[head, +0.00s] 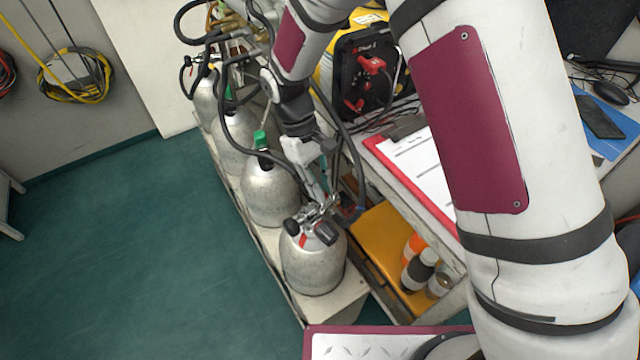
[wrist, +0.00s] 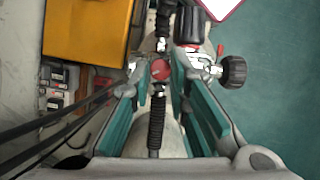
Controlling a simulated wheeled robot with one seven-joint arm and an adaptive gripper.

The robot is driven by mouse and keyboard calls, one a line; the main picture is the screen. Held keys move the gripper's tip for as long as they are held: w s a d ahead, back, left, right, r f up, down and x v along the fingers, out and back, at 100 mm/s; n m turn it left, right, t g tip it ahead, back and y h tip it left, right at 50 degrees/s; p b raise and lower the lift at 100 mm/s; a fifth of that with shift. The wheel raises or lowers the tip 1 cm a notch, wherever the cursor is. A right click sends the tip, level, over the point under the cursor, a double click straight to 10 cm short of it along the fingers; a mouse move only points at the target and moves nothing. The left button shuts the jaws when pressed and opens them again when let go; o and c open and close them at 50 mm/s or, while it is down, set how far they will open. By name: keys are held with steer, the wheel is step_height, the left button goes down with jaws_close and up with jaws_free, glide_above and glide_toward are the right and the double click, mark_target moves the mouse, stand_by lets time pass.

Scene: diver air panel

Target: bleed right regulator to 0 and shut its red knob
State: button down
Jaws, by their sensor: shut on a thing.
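My gripper (head: 318,185) reaches down over the top of the nearest silver cylinder (head: 315,268). In the wrist view my gripper (wrist: 164,73) has its teal-lined fingers closed on a small round red knob (wrist: 161,70). The knob sits among metal fittings, with a ribbed black hose (wrist: 156,122) running from it between the fingers. A black handwheel (wrist: 233,71) lies to the right of the fingers, next to a small red lever (wrist: 220,49). The handwheel also shows in the head view (head: 326,233). No gauge reading can be made out.
More cylinders (head: 268,190) with hoses stand in a row behind. A bench with a red clipboard (head: 415,165), a yellow-orange case (head: 385,245) and several bottles (head: 418,270) is close on the right. The green floor (head: 130,250) at left is clear.

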steer(key=m+y, duration=0.1)
steer(key=m, duration=0.2)
steer(key=m+g+y+p, duration=0.1)
steer(key=m, duration=0.1)
steer(key=shift+w+d+m, duration=0.1)
steer(key=shift+d+m, duration=0.1)
steer(key=shift+m, duration=0.2)
stand_by(0.4)
steer(key=c, duration=1.5)
jaws_free()
steer(key=v, duration=1.2)
steer(key=shift+w, duration=0.1)
